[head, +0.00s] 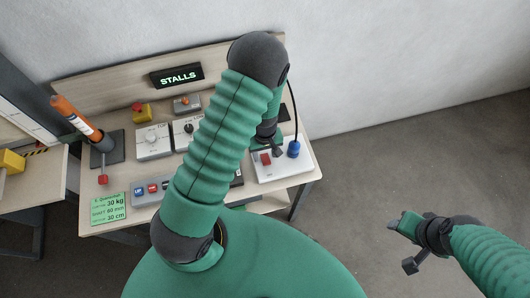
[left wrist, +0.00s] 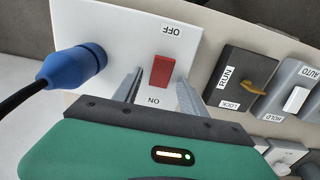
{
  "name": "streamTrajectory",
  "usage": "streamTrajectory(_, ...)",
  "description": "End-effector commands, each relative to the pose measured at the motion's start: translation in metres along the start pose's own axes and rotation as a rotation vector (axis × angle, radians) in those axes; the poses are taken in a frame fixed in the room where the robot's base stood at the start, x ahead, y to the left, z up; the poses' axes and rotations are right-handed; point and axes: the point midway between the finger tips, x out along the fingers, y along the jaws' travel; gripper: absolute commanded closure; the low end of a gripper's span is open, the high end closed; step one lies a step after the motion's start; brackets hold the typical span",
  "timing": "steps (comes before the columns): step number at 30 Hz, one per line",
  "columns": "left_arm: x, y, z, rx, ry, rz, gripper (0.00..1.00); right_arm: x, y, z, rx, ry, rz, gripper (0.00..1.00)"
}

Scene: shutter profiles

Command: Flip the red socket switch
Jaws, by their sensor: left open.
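The red socket switch (head: 265,158) is on a white socket plate (head: 290,171) at the right end of the bench. In the left wrist view the red rocker (left wrist: 162,71) sits between OFF and ON labels, which appear upside down. My left gripper (left wrist: 159,78) is open, its two grey fingers apart on either side of the rocker. I cannot tell if they touch the plate. In the head view my left gripper (head: 274,149) is right beside the switch, partly hidden by my arm.
A blue plug (left wrist: 73,66) with a black cable sits in the socket beside the switch. A black RUN/LOCK panel (left wrist: 238,80) with a yellow lever and a grey AUTO/HOLD switch (left wrist: 296,98) are close by. A STALLS sign (head: 176,76) stands at the back.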

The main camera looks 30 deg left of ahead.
Motion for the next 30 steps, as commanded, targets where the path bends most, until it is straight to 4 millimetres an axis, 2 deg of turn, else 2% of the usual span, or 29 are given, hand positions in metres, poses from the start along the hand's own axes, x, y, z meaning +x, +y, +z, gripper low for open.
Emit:
streamTrajectory(7, 0.0021, 0.0006, -0.0003, 0.001, 0.0, 0.0, 0.51, -0.0001, 0.0, 0.0, 0.0, 0.0, 0.0, 0.48)
streamTrajectory(18, 0.0016, 0.001, -0.0004, 0.001, 0.0, 0.001, 0.98, -0.0001, 0.0, 0.0, 0.0, 0.0, 0.0, 0.48)
streamTrajectory(19, 0.0016, 0.0011, -0.0004, 0.001, 0.0, 0.001, 1.0, -0.0001, 0.0, 0.0, 0.0, 0.0, 0.0, 0.48)
streamTrajectory(26, 0.0022, 0.0018, 0.0007, 0.003, 0.028, 0.0, 1.0, 0.0017, 0.0, 0.0004, 0.0, 0.0, 0.0, 0.48)
streamTrajectory(30, 0.003, 0.0018, 0.0054, 0.007, 0.144, -0.001, 1.0, 0.007, 0.0, 0.0017, 0.0, 0.0, 0.0, 0.48)
